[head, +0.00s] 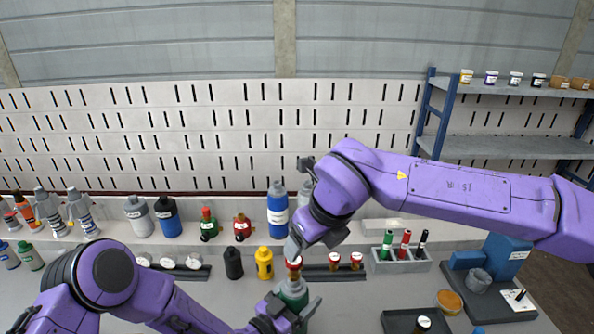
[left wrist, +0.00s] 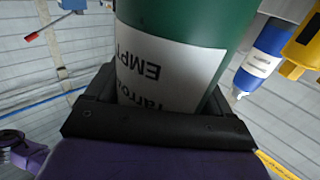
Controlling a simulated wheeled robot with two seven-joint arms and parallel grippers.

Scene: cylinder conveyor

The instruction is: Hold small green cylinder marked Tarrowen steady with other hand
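The small green cylinder (head: 294,291) stands upright at the bottom middle of the head view. In the left wrist view the green cylinder (left wrist: 185,22) fills the middle, with a white label (left wrist: 170,68) reading upside down "Tarrowen" and "EMPT", partly cut off. My left gripper (head: 290,314) has its dark fingers around the cylinder's body; they also show against it in the left wrist view (left wrist: 158,115). My right gripper (head: 294,250) points down just above the cylinder's top. Its fingertips are small, and I cannot tell whether it is open or touches anything.
Behind stand a blue bottle (head: 278,212), a yellow bottle (head: 264,264) and a black bottle (head: 233,263). To the right are a grey holder (head: 402,266) with coloured markers, a dark tray (head: 396,321) and a blue shelf (head: 500,147). The bench between cylinder and dark tray looks clear.

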